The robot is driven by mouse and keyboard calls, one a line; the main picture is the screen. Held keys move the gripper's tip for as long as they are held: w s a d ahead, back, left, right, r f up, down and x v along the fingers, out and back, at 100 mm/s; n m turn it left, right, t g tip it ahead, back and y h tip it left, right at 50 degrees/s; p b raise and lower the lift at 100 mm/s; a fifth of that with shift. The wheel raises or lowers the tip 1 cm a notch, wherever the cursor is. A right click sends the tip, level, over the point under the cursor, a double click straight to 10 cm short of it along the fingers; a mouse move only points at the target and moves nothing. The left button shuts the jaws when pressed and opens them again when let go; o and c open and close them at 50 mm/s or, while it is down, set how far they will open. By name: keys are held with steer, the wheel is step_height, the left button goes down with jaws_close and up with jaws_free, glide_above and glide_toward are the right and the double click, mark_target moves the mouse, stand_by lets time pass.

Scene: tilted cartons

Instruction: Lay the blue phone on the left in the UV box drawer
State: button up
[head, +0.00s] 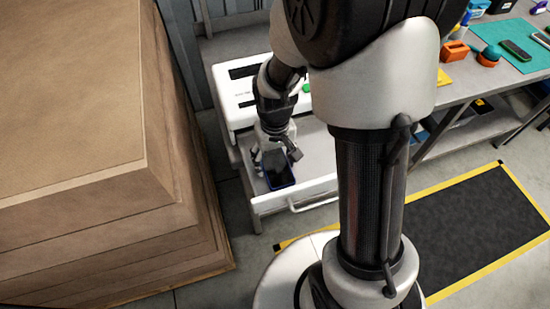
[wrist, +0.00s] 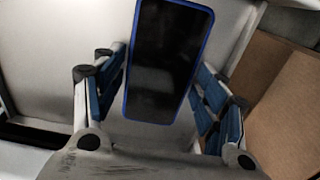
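The blue phone (head: 280,174), dark-faced with a blue rim, is in the pulled-out white drawer (head: 318,185) of the UV box (head: 238,106). The phone (wrist: 165,62) lies face up between my gripper's fingers in the wrist view, its far end cut off by the frame. My gripper (head: 276,163) reaches down into the drawer over the phone. In the wrist view, my gripper's (wrist: 160,90) blue-padded fingers stand close along both long edges of the phone. I cannot tell whether they press on it or stand just clear.
Large stacked cartons (head: 95,150) fill the left side near the drawer. A workbench (head: 470,85) at the right holds a green mat (head: 520,52) and small orange items. A black floor mat with yellow edges (head: 470,235) lies at the right.

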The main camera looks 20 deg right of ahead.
steer(key=o, duration=0.3)
step_height(320, 180, up, 12)
steer(key=shift+r, duration=0.1)
stand_by(0.6)
stand_by(0.3)
steer(key=shift+s+r+t, duration=0.75)
steer(key=shift+s+r, duration=0.95)
steer(key=shift+s, duration=0.8)
steer(key=shift+s+r+t, duration=0.8)
steer(key=shift+s+r, duration=0.9)
steer(key=shift+s, duration=0.8)
steer(key=shift+s+r+t, duration=0.75)
steer(key=shift+s+r, duration=0.95)
steer(key=shift+s, duration=0.8)
